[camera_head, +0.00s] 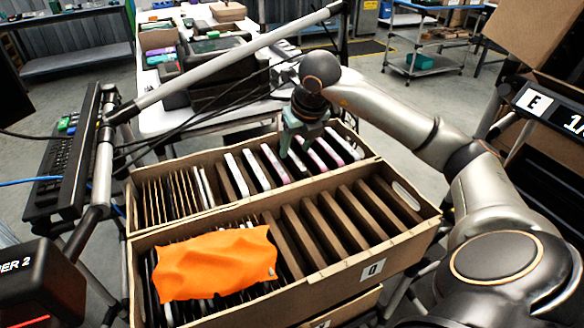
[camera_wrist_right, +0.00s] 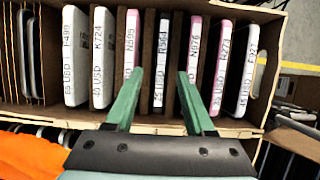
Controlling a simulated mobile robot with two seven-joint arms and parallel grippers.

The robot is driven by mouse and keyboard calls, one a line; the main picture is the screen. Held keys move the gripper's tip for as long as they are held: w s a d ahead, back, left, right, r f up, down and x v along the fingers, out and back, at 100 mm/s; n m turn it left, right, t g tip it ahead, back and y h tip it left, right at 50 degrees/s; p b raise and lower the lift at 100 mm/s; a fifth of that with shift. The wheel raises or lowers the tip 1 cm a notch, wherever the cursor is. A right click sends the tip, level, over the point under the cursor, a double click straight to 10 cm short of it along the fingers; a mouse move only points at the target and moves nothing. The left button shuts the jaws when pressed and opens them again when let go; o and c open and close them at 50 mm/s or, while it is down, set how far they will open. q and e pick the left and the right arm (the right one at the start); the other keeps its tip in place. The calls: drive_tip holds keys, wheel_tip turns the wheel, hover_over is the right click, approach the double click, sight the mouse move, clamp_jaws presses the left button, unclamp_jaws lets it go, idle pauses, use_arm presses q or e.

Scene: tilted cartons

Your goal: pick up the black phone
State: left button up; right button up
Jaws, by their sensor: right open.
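Cartons (camera_head: 405,235) hold rows of upright phones between brown dividers. My right gripper (camera_head: 297,148) points down over the back row in the head view. In the right wrist view its green fingers (camera_wrist_right: 161,75) are open and apart. Between them stands a slim dark-edged phone (camera_wrist_right: 162,55) with a white label reading R-564, seemingly the black one; the fingers do not visibly hold it. Pink-edged phones (camera_wrist_right: 131,45) and (camera_wrist_right: 193,62) stand on either side. In the head view my gripper hides this slot. My left gripper is not in view.
An orange cloth (camera_head: 215,262) covers part of the front row. White phones (camera_wrist_right: 75,55) stand left in the back row. A grey bar (camera_head: 235,57) crosses behind the cartons. A keyboard stand (camera_head: 70,160) is at left, a cluttered white table (camera_head: 160,118) behind.

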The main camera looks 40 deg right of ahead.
sight(293, 156)
drive_tip(key=shift+x, duration=2)
drive_tip(key=shift+d, duration=0.1)
clamp_jaws()
drive_tip(key=shift+r, duration=0.1)
